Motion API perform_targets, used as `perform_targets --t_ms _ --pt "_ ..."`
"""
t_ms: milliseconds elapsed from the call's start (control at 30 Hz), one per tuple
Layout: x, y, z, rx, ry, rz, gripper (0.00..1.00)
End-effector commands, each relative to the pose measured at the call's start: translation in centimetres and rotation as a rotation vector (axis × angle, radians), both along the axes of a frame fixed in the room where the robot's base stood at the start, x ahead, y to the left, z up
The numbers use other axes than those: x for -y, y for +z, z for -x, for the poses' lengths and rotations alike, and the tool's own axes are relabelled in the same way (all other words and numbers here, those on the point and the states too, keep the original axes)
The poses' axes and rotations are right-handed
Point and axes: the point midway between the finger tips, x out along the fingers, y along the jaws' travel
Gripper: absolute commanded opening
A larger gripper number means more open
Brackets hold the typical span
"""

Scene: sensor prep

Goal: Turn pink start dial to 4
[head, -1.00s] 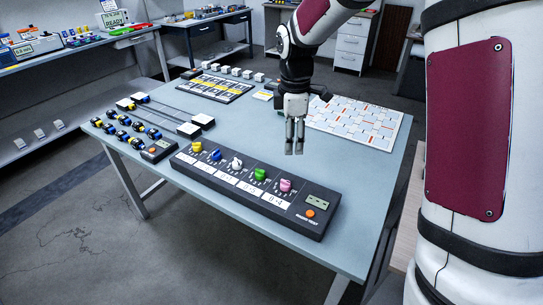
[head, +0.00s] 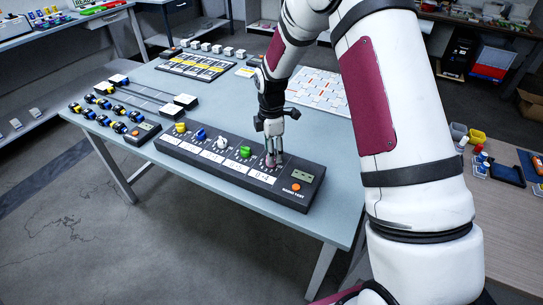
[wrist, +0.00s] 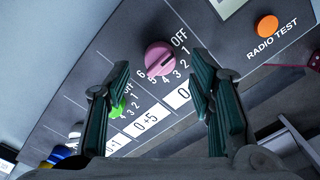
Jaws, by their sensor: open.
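The pink dial (wrist: 159,58) sits on the dark radio test panel (wrist: 215,40), beside printed marks OFF and 1 to 6. In the wrist view its pointer line runs toward the lower left, near the 5 and 6 marks; I cannot tell exactly which. My gripper (wrist: 160,95) is open, its two fingers on either side of and below the dial in that picture, holding nothing. In the head view my gripper (head: 274,160) points down at the pink dial (head: 270,161) and partly hides it.
The green dial (head: 245,152), white dial (head: 222,142), blue dial (head: 201,134) and yellow dial (head: 180,127) stand in a row to the left. An orange button (head: 296,187) and a small display (head: 303,177) are to the right. Blue and yellow parts lie on the table further left.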

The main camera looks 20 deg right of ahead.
Motion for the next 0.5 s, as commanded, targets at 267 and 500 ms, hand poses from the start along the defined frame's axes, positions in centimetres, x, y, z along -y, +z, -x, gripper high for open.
perform_targets --t_ms 267,500 --pt "0.0 -2.7 0.0 -0.001 0.000 0.000 0.49" --pt "0.0 -3.0 0.0 0.001 -0.001 0.000 0.49"
